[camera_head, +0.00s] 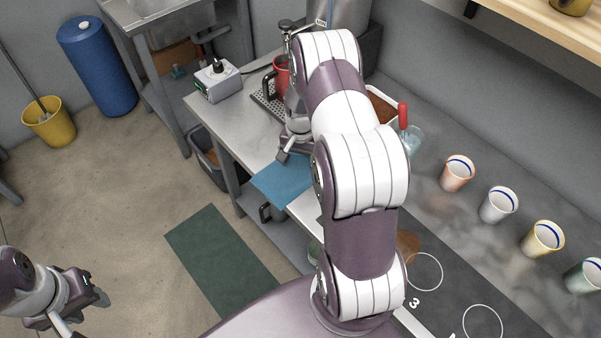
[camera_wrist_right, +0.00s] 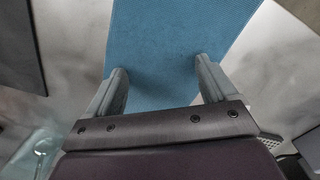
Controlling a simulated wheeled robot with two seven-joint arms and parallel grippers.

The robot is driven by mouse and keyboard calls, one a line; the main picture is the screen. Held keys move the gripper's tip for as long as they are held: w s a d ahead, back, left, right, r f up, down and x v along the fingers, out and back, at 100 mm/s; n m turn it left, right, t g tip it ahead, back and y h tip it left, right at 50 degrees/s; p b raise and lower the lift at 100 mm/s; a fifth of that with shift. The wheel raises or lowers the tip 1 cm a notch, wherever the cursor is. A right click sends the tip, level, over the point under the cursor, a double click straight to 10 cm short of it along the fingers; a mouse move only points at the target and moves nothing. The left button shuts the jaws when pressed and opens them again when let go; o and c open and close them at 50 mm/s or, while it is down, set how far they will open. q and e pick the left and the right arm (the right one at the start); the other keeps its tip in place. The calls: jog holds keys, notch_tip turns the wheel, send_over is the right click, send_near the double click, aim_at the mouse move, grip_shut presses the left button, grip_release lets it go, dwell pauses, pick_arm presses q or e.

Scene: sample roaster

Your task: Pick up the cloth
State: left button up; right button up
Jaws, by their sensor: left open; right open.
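The blue cloth (camera_head: 283,180) lies on the steel counter, partly over its front edge, in the head view. In the right wrist view the cloth (camera_wrist_right: 175,45) fills the upper middle, with a bare strip of counter on either side. My right gripper (camera_wrist_right: 160,85) is open, its two fingers apart over the cloth with the cloth showing between them. I cannot tell whether the fingertips touch it. In the head view my right arm hides much of the counter, and the right gripper is mostly hidden. My left gripper (camera_head: 98,300) is open and empty over the floor at lower left.
A grey scale-like box (camera_head: 218,80) and a red mug (camera_head: 281,75) stand farther back on the counter. Several cups (camera_head: 458,173) stand in a row at right. A red-handled tool (camera_head: 403,115) is beside my right arm. A green mat (camera_head: 222,262) lies on the floor.

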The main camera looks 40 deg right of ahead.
jog(key=shift+d+f, duration=0.15)
jog(key=shift+f, duration=0.15)
grip_shut()
dwell(0.3)
notch_tip(320, 180, up, 12)
jog(key=p, duration=1)
